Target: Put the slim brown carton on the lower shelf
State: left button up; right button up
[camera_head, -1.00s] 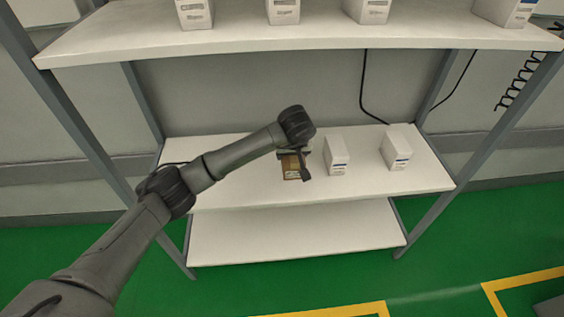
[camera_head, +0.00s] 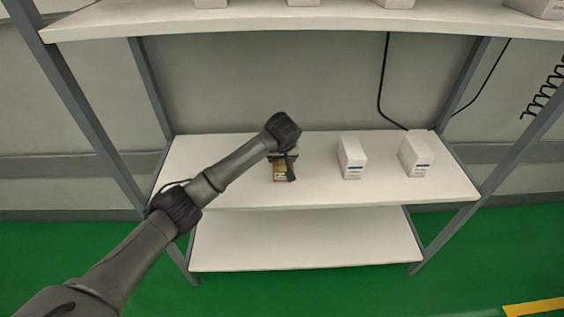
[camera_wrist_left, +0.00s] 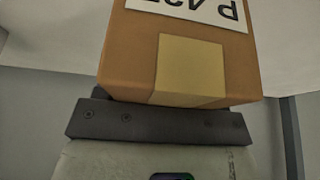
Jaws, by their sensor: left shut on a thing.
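The slim brown carton (camera_head: 280,173) shows at the left-middle of the middle shelf (camera_head: 225,190), partly hidden by my left gripper (camera_head: 287,168). My left gripper is shut on it. In the left wrist view the carton (camera_wrist_left: 180,62) fills the top middle, with brown tape and a white label, and a dark finger bar (camera_wrist_left: 155,125) lies against it. I cannot tell whether the carton touches the middle shelf or hangs just above it. The lower shelf (camera_head: 300,240) is white and bare where it shows. My right gripper is not in view.
Two white boxes (camera_head: 352,158) (camera_head: 416,154) stand on the middle shelf, right of the carton. The top shelf (camera_head: 300,22) holds several white boxes and overhangs the back. Grey posts (camera_head: 150,90) (camera_head: 520,120) frame the rack. A black cable (camera_head: 382,80) hangs behind.

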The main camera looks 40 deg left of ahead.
pick_arm(q)
jog(key=shift+f, duration=0.65)
jog(key=shift+r, duration=0.1)
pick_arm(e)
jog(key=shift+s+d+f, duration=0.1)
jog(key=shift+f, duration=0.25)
pick_arm(q)
jog(key=o, duration=1)
jog(key=shift+f, duration=0.2)
jog(key=shift+r, duration=0.1)
